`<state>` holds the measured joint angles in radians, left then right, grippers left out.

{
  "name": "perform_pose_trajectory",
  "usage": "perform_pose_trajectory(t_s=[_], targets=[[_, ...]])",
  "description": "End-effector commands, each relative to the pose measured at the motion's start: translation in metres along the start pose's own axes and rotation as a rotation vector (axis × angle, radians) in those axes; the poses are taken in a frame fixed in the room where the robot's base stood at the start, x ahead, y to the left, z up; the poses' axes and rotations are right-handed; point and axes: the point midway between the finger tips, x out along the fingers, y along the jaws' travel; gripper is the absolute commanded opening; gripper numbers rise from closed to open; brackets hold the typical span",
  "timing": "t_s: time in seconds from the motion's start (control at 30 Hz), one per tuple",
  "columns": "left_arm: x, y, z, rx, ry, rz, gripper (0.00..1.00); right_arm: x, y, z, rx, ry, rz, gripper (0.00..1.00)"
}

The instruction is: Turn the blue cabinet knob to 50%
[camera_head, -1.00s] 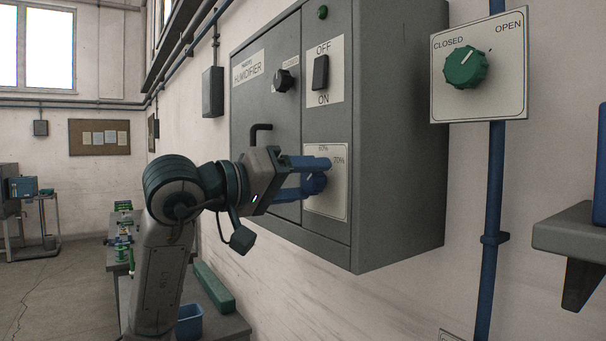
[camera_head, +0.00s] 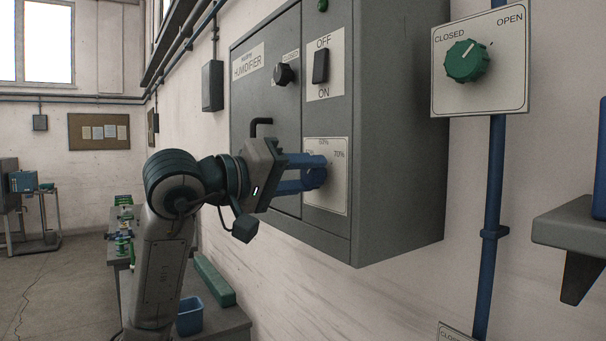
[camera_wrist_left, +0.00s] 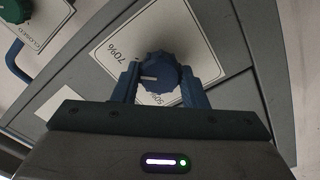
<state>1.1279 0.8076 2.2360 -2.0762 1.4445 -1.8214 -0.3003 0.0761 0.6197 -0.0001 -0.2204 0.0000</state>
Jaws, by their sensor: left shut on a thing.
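The blue knob (camera_wrist_left: 158,72) sits on a white dial plate low on the grey humidifier cabinet (camera_head: 398,140). In the left wrist view its white pointer mark faces left in the picture. My right gripper is not in view.
The cabinet also carries a black knob (camera_head: 284,75), an OFF/ON switch (camera_head: 321,67) and a black door handle (camera_head: 259,127) close to my left wrist. A green knob (camera_head: 467,61) is on a plate to the right. A shelf (camera_head: 570,235) juts out at far right.

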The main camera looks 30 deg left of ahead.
Motion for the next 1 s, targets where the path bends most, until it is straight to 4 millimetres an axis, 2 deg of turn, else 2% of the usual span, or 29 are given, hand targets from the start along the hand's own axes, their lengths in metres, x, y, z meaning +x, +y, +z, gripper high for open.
perform_pose_trajectory(t_s=[1.0], targets=[[0.0000, -0.0018, 0.0006, -0.948, 0.002, 0.001, 0.16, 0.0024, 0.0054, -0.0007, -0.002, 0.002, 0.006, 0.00]])
